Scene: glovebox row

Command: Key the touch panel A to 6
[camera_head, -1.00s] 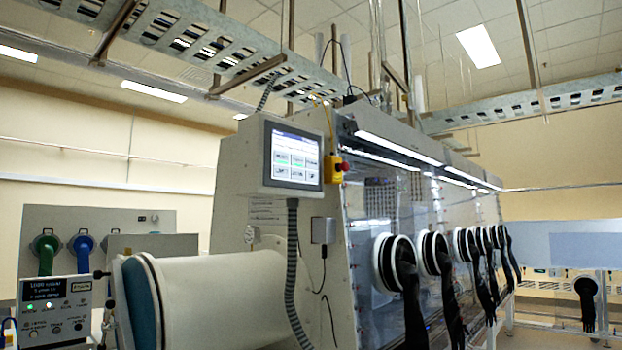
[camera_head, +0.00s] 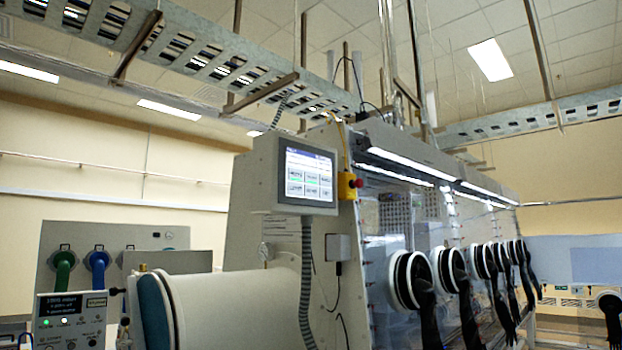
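A touch panel (camera_head: 308,174) with a lit screen is mounted high on the end of the glovebox, left of the picture's middle. Its screen shows two rows of buttons, some with green marks; the lettering is too small to read. I cannot tell from here whether it is panel A or what value it shows. Neither of my grippers is in view.
A white antechamber cylinder (camera_head: 235,305) and ribbed hose (camera_head: 307,285) are below. Black gloves (camera_head: 425,305) hang from glovebox ports at right. A small control box (camera_head: 72,318) stands at lower left.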

